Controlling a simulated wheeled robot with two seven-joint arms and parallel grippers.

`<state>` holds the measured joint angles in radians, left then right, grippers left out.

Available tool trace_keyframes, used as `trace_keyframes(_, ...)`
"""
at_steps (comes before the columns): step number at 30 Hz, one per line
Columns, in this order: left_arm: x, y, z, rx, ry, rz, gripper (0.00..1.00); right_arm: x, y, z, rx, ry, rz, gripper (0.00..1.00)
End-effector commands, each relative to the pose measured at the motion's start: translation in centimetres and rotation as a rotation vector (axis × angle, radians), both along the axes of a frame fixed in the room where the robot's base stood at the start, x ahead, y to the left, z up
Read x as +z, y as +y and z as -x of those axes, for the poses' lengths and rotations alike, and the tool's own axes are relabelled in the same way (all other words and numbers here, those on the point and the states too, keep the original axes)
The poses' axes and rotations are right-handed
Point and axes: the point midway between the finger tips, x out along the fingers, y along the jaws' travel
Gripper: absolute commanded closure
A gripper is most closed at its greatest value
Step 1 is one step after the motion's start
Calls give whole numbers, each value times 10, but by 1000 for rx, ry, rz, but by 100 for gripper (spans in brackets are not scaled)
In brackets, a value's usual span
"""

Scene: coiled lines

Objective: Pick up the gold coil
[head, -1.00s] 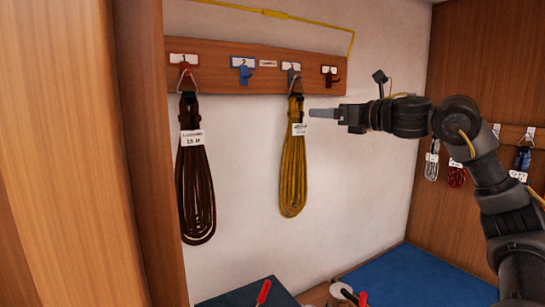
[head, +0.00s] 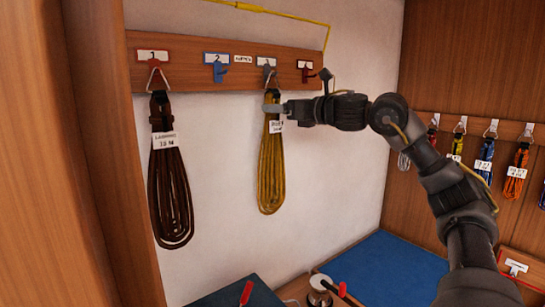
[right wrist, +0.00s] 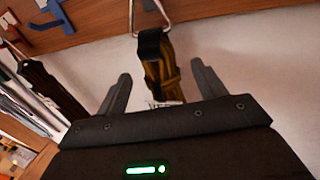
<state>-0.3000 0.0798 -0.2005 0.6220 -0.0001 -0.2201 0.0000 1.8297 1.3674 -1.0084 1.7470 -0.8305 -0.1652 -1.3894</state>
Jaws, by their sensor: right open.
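The gold coil (head: 271,170) hangs from the third hook of the wooden rail in the head view, with a white tag near its top. My right gripper (head: 272,107) is at the coil's upper part, just below the hook. In the right wrist view the gold coil (right wrist: 163,80) hangs between the two open fingers of my right gripper (right wrist: 158,82), with its black strap and metal ring above. The fingers stand apart from it on both sides. The coil's lower part is hidden there by the gripper body. My left gripper is not in view.
A dark brown coil (head: 170,185) hangs on the first hook of the rail (head: 188,75); the second and fourth hooks are empty. Several coils (head: 514,172) hang on the right wall. A blue surface (head: 385,268) and a spool (head: 319,288) lie below.

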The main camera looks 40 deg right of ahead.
Motion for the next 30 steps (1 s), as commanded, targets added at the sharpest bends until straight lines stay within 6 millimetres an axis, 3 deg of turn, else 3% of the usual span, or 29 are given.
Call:
trace_keyframes(6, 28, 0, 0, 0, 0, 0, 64, -1, 3, -28, 0, 6, -1, 30)
trace_keyframes(10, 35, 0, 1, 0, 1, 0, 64, -3, 5, -44, -1, 3, -2, 30)
trace_keyframes(20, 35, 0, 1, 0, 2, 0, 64, -7, 6, -50, -2, 1, -1, 32)
trace_keyframes(30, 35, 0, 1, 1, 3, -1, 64, -7, 6, -50, -2, 2, -1, 76)
